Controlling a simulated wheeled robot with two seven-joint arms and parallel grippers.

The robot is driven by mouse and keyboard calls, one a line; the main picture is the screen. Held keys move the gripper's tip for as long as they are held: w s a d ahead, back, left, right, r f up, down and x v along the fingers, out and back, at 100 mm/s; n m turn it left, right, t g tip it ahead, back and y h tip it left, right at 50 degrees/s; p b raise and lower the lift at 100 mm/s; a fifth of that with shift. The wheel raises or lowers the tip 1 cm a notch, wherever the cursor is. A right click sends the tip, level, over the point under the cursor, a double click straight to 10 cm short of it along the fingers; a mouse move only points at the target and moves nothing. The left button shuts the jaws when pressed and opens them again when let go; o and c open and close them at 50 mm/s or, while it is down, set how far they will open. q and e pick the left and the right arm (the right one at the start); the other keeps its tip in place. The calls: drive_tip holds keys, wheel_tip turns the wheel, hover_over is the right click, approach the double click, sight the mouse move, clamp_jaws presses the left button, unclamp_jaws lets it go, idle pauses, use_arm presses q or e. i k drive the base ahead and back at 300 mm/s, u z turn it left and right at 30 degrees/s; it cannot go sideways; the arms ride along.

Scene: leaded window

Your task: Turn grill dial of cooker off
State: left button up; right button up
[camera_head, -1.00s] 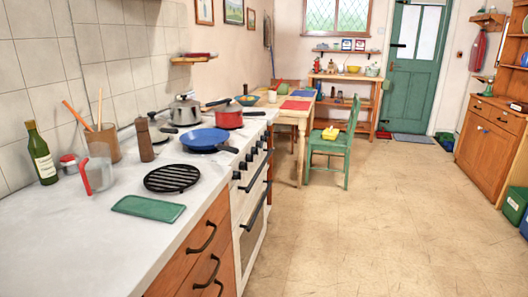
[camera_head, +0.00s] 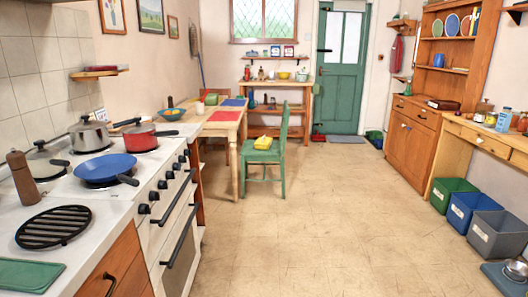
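The white cooker (camera_head: 150,215) stands at the left, in line with the counter. A row of several black dials (camera_head: 165,184) runs along its front edge above two dark handles. I cannot tell which dial is the grill dial or how any dial is set. On the hob sit a blue frying pan (camera_head: 105,166), a red pot (camera_head: 140,137) and a grey lidded pot (camera_head: 90,134). Neither of my grippers is in view.
The counter (camera_head: 95,222) at the near left holds a black grill rack (camera_head: 54,226), a green tray (camera_head: 30,274) and a brown pepper mill (camera_head: 22,178). A green chair (camera_head: 268,155) and table stand beyond the cooker. The floor (camera_head: 300,220) right of the cooker is open. Bins (camera_head: 495,234) line the right side.

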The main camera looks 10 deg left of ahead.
sight(176, 167)
drive_tip(key=z, duration=0.15)
drive_tip(key=i, duration=2.2)
drive_tip(key=u, duration=0.7)
